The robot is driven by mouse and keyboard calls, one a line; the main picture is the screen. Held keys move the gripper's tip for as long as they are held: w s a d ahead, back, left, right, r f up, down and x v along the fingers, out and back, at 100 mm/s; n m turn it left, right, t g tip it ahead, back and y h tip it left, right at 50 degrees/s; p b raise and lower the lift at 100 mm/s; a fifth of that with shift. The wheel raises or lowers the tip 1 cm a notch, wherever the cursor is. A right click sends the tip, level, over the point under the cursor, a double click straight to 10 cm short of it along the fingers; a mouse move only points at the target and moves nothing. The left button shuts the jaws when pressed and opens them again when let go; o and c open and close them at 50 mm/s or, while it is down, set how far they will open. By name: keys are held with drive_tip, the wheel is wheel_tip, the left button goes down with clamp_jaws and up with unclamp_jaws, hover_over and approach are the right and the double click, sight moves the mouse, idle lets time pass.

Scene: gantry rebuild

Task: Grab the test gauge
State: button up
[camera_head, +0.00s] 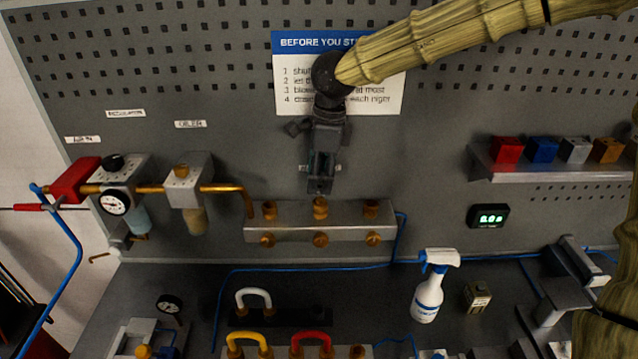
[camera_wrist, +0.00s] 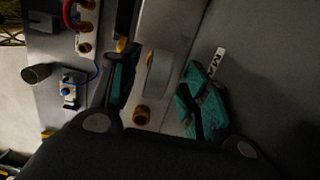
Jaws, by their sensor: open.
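A small round gauge with a dark face (camera_head: 168,303) is on the bench at lower left, beside a pale block. Another round gauge with a white dial (camera_head: 112,203) is on the regulator at left. I cannot tell from the pictures which is the test gauge. My gripper (camera_head: 320,184) points down in front of the back panel, just above the metal manifold (camera_head: 284,220) and right of both gauges. In the wrist view its green-padded fingers (camera_wrist: 160,92) are apart, with part of the manifold showing between them. No gauge is seen clearly between the fingers.
The regulator's brass pipe (camera_head: 225,188) runs toward the manifold. White, yellow and red handles (camera_head: 310,338) stand on the bench below. A spray bottle (camera_head: 428,290) and vise (camera_head: 563,300) are at right. Coloured blocks sit on a shelf (camera_head: 560,172). Some dark bench is clear at centre.

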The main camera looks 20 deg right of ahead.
drive_tip(key=shift+s+r, duration=0.1)
drive_tip(key=shift+s, duration=0.1)
drive_tip(key=shift+c, duration=0.4)
drive_tip(key=shift+w, duration=0.15)
clamp_jaws()
